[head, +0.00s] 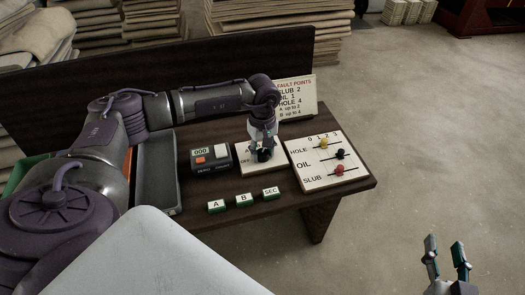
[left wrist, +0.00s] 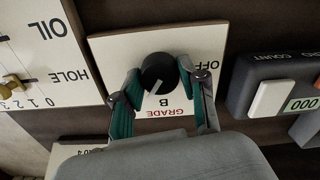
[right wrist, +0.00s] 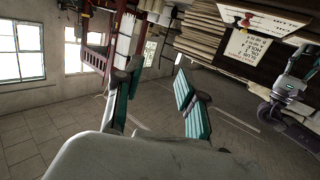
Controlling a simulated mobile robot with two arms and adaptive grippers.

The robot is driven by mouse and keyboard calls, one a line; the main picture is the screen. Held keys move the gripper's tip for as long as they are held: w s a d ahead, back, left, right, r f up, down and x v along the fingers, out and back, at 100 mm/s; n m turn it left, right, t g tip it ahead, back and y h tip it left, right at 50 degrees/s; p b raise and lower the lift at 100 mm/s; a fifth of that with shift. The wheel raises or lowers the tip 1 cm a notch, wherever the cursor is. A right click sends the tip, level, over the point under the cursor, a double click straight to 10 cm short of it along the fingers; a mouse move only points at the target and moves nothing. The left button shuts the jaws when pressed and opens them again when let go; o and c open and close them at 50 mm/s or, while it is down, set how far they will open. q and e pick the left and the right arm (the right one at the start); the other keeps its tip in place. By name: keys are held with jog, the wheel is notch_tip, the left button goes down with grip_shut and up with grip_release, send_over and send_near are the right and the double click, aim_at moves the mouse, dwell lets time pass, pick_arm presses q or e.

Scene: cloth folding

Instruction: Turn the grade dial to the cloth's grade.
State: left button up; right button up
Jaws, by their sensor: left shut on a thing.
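The grade dial (left wrist: 158,72) is a round black knob on a white plate (left wrist: 110,50) marked GRADE, B and OFF. Its pale pointer line faces the B side of the plate in the left wrist view; the exact setting is hard to tell. My left gripper (left wrist: 157,78) has its teal fingers on either side of the knob and is shut on it. In the head view the left gripper (head: 263,150) hides part of the dial plate (head: 262,167). My right gripper (head: 446,258) is open and empty, away from the table at lower right; it also shows in the right wrist view (right wrist: 155,88).
A slider board (head: 312,178) with HOLE, OIL and SLUB rows stands right of the dial. A counter (head: 222,164) reading 000 sits left. A FAULT POINTS card (head: 300,98) stands behind. Folded cloth stacks (head: 275,35) stand beyond.

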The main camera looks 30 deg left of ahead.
aim_at(263, 152)
pick_arm(q)
jog(key=shift+m, duration=1)
pick_arm(e)
jog(key=shift+w+a+r+t, duration=0.2)
jog(key=shift+r+t, duration=0.2)
jog(key=shift+r, duration=0.3)
pick_arm(q)
jog(key=o, duration=1.1)
jog(key=shift+o, duration=0.2)
notch_tip(263, 152, up, 12)
